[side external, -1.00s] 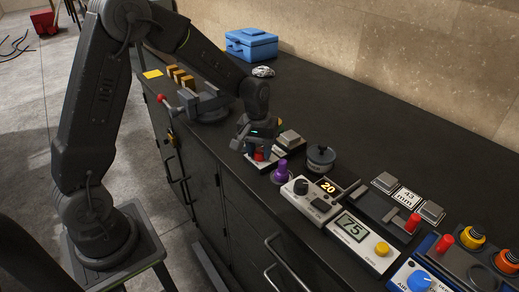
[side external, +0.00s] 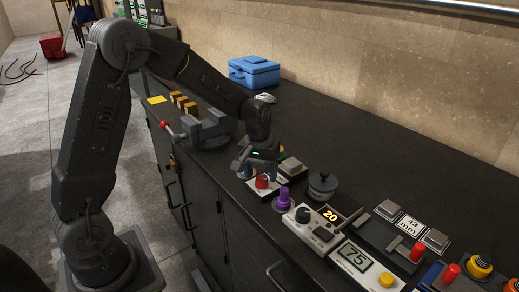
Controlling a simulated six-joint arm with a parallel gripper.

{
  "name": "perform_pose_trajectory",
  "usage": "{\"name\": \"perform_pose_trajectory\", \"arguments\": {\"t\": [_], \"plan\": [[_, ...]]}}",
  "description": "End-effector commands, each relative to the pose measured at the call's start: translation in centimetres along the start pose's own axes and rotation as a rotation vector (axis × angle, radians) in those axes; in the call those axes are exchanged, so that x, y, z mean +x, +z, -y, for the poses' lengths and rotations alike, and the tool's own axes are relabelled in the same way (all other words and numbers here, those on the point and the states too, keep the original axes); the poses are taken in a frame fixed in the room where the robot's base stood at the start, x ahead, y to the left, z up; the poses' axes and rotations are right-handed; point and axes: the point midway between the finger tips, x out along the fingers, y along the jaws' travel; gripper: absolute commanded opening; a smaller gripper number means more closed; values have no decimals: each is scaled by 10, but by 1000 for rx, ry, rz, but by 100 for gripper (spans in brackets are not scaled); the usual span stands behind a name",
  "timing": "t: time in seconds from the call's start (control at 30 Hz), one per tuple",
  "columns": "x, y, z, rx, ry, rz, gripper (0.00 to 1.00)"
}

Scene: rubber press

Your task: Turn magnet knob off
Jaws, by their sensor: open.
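A red knob (side external: 262,181) stands on a small light panel (side external: 277,190) at the front edge of the bench, below my gripper. My gripper (side external: 257,174) is open, with its fingers above and around the red knob; whether they touch it cannot be told. A dark round pot-shaped piece (side external: 322,187) with a small knob on top stands to the right, apart from my gripper. No readable label shows which one is the magnet knob.
A grey square button (side external: 290,166) is just behind my gripper. Control boxes reading 20 (side external: 318,222) and 75 (side external: 360,264) stand to the right. A vise (side external: 205,130) is at left. A blue box (side external: 253,72) is at the back.

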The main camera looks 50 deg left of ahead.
Motion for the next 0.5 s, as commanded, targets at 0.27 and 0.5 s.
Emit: {"name": "perform_pose_trajectory", "arguments": {"t": [0.27, 0.5], "plan": [[-63, -1, 0, -1, 3, -7, 62], [-105, -1, 0, -2, 2, -4, 62]]}}
